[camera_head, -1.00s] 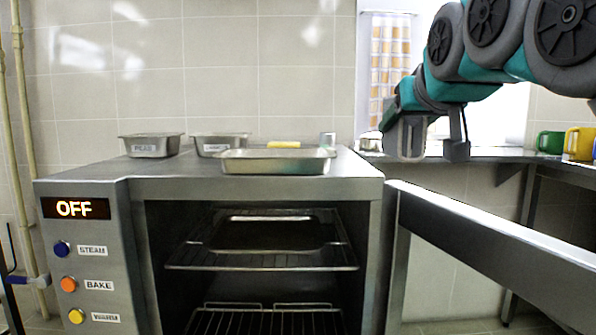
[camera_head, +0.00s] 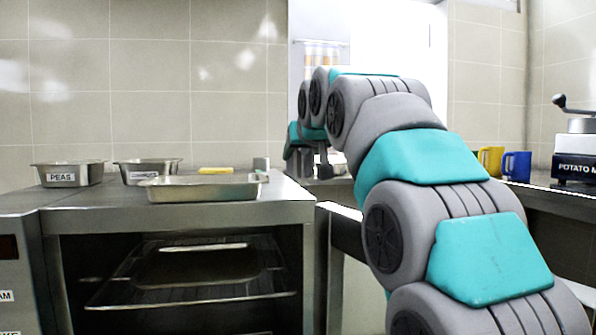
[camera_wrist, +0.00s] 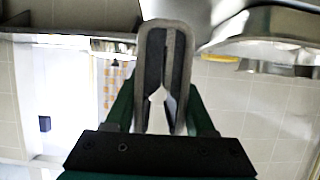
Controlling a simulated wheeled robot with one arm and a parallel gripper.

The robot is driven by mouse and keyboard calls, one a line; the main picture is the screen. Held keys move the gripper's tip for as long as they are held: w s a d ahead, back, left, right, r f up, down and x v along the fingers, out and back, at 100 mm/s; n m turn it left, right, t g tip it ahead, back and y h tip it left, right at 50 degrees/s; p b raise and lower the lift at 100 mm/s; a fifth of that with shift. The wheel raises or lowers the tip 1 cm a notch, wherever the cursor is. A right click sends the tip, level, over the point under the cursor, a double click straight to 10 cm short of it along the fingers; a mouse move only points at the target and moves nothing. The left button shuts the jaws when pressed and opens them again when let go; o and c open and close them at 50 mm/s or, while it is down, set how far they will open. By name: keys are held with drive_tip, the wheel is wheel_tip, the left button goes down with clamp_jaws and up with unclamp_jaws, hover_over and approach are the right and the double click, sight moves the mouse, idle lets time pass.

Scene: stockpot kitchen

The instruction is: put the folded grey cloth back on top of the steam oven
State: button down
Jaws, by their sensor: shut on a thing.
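The folded grey cloth (camera_wrist: 179,38) shows in the wrist view as a bent grey shape between the fingers of my gripper (camera_wrist: 158,108). My gripper is shut on it. In the head view my gripper (camera_head: 307,158) is small and partly hidden by my arm, just right of the oven's back right corner; the cloth is hard to make out there. The steam oven (camera_head: 285,212) stands at left, its top bearing trays. Its front is open, with racks inside.
A shallow tray (camera_head: 205,188), a PEAS pan (camera_head: 68,175), another pan (camera_head: 147,172), a yellow item (camera_head: 216,170) and a small metal cup (camera_head: 261,163) stand on the oven. The oven door (camera_head: 345,232) is open at right. Mugs (camera_head: 517,166) stand on the right counter.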

drive_tip(key=shift+x, duration=0.8)
drive_tip(key=shift+a+f+b, duration=0.1)
drive_tip(key=shift+f+b, duration=0.35)
drive_tip(key=shift+f, duration=1.15)
drive_tip(key=shift+f, duration=0.1)
drive_tip(key=shift+c, duration=1.2)
unclamp_jaws()
drive_tip(key=shift+r, duration=0.2)
drive_tip(key=v, duration=1.2)
drive_tip(key=shift+p, duration=0.35)
